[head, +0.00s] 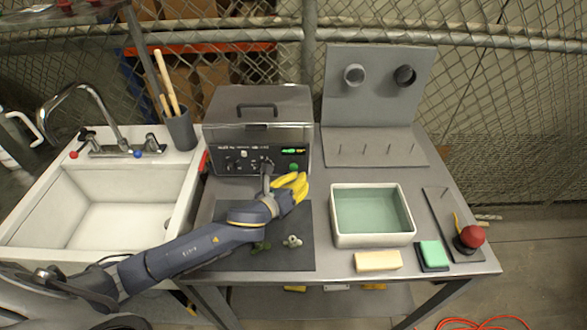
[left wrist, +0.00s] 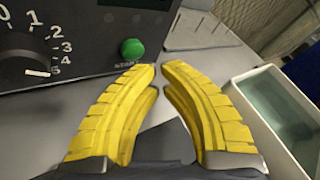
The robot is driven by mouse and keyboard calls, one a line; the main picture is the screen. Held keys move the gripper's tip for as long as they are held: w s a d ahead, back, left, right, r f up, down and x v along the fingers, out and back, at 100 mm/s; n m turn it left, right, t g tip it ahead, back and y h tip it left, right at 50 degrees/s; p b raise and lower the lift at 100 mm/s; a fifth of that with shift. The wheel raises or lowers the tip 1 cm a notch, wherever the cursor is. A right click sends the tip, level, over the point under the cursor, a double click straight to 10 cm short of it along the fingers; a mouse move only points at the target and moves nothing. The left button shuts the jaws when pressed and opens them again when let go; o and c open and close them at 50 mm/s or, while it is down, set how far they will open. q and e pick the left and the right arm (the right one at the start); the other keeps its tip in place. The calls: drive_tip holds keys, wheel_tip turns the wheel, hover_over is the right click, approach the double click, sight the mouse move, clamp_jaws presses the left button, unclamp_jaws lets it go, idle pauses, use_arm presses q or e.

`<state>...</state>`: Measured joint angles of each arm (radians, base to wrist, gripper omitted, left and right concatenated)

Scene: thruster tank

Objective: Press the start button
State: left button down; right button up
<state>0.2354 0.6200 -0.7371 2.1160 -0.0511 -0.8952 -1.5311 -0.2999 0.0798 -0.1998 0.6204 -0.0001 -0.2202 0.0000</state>
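The green start button (head: 293,167) is on the front panel of the grey metal tank (head: 259,105) at the back of the table. In the left wrist view the round green button (left wrist: 132,48) sits above a START label, right of a large black dial (left wrist: 28,55). My left gripper (head: 302,178) is in front of the panel, just below the button in the head view. Its yellow fingers (left wrist: 162,66) converge with tips almost together, shut and empty. In the wrist view the tips are below and right of the button, apart from it. My right gripper is not in view.
A sink (head: 110,205) is at left. A white-rimmed tub (head: 373,242) of greenish liquid, a cream block (head: 377,261), a green sponge (head: 432,253) and a red ball-topped item (head: 470,237) are at right. A pegged board (head: 375,150) stands behind. Small parts (head: 291,241) lie on the dark mat.

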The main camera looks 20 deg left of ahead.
use_arm(q)
drive_tip(key=shift+w, duration=0.25)
idle(1.2)
drive_tip(key=shift+w+a, duration=0.1)
drive_tip(key=shift+w, duration=0.1)
drive_tip(key=shift+w+a, duration=0.15)
drive_tip(key=shift+w, duration=0.25)
idle(1.0)
drive_tip(key=shift+s, duration=0.1)
drive_tip(key=shift+s+d, duration=0.25)
drive_tip(key=shift+s, duration=0.5)
drive_tip(key=shift+s+d, duration=0.25)
drive_tip(key=shift+s, duration=0.55)
drive_tip(key=shift+s+d, duration=0.25)
drive_tip(key=shift+s, duration=0.55)
drive_tip(key=shift+s+d, duration=0.25)
drive_tip(key=shift+s, duration=0.55)
